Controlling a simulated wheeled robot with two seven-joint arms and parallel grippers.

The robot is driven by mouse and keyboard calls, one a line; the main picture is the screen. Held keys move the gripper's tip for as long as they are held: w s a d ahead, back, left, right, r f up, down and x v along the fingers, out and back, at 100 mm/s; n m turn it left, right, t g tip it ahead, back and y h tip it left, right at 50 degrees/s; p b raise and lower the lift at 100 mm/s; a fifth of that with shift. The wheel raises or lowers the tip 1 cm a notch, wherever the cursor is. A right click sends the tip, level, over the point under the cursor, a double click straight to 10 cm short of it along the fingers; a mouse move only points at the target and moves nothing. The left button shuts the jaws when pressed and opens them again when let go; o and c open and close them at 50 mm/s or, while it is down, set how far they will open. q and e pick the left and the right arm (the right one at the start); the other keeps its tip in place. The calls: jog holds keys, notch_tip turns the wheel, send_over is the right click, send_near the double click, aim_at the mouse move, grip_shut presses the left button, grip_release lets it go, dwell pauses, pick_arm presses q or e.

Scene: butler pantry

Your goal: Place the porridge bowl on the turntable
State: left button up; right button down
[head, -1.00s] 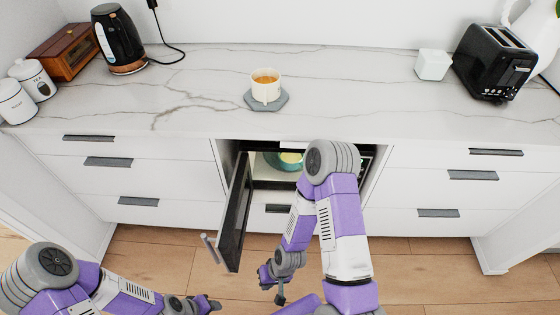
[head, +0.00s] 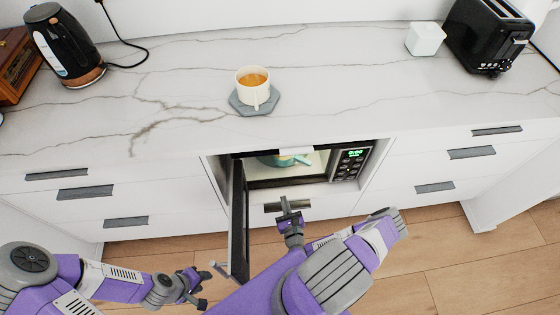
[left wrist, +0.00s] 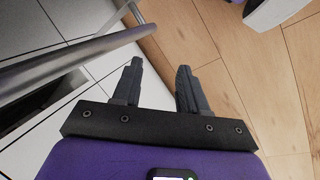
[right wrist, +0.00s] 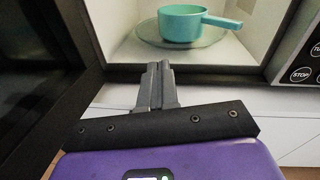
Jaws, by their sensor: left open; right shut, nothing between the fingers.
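The teal porridge bowl (right wrist: 182,24), with a handle to the right, sits upright inside the open microwave. It rests on the round glass turntable (right wrist: 150,36), seemingly a little right of its middle. In the head view the bowl (head: 272,161) is partly hidden by the cavity's top edge. My right gripper (head: 288,203) is shut and empty in front of the microwave opening, apart from the bowl; its closed fingers (right wrist: 156,68) show in the right wrist view. My left gripper (head: 203,288) is open and empty, low at left; its spread fingers (left wrist: 160,78) are beside the door's handle bar.
The microwave door (head: 238,220) stands swung open, left of my right gripper; its metal handle (left wrist: 75,55) crosses the left wrist view. The control panel (head: 350,160) is right of the cavity. A cup (head: 253,88) stands on a grey coaster (head: 238,103) on the counter.

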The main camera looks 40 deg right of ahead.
jog(key=d+m+h, duration=0.2)
jog(key=m, duration=0.1)
pick_arm(q)
jog(key=shift+w+f+b, duration=0.15)
jog(key=shift+f+b, duration=0.45)
jog(key=shift+w+f+b, duration=0.15)
jog(key=shift+f+b, duration=0.45)
pick_arm(e)
send_near(285, 162)
jog(key=x, duration=0.7)
jog(key=shift+a, duration=0.1)
